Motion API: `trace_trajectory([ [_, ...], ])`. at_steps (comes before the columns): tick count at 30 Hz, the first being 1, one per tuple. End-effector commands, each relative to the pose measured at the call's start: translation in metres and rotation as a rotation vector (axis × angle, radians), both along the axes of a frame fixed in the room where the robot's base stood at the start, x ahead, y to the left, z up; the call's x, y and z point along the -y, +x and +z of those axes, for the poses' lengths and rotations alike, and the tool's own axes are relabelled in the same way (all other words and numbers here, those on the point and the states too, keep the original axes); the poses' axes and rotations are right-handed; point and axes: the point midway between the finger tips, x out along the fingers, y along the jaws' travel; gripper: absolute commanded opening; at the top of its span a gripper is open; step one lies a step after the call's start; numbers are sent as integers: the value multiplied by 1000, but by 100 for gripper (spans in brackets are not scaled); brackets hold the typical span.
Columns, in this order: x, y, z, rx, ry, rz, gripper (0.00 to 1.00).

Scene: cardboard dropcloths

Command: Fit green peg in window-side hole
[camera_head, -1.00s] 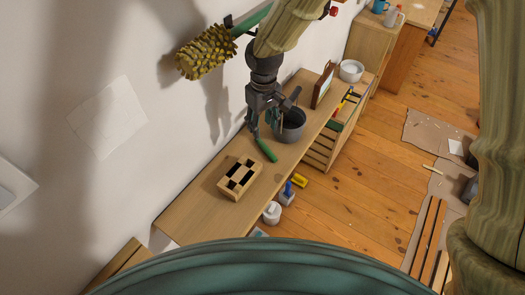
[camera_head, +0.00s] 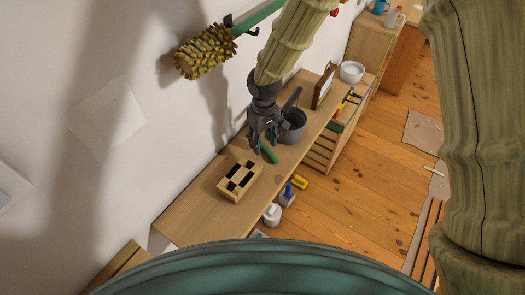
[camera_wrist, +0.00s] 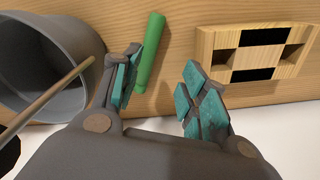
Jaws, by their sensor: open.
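The green peg (camera_head: 268,151) lies on the wooden bench top between the grey pot and the hole block. It also shows in the wrist view (camera_wrist: 149,52), just beyond my gripper's fingers and nearer the left one. The light wooden block (camera_head: 238,181) stands on the bench with dark square openings; in the wrist view it is at the upper right (camera_wrist: 238,72). My gripper (camera_head: 262,150) is open and empty above the bench beside the peg. Its teal-padded fingers (camera_wrist: 160,90) are spread in the wrist view. No window is in view.
A grey pot (camera_head: 293,126) with a stick in it stands close by my gripper. The wall runs along the bench's back. A framed picture (camera_head: 323,86) and a white bowl (camera_head: 352,71) stand farther along. The bench's near end (camera_head: 185,222) is clear.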

Motion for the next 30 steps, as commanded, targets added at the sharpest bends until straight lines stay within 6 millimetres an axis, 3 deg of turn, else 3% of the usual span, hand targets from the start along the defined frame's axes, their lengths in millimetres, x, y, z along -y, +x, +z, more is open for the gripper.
trace_trajectory([
  [12, 1, 3, -39, -2, -1, 1, 43],
  [23, 0, 3, -46, -1, -1, 1, 43],
  [30, 0, 3, -46, -1, -1, 1, 4],
])
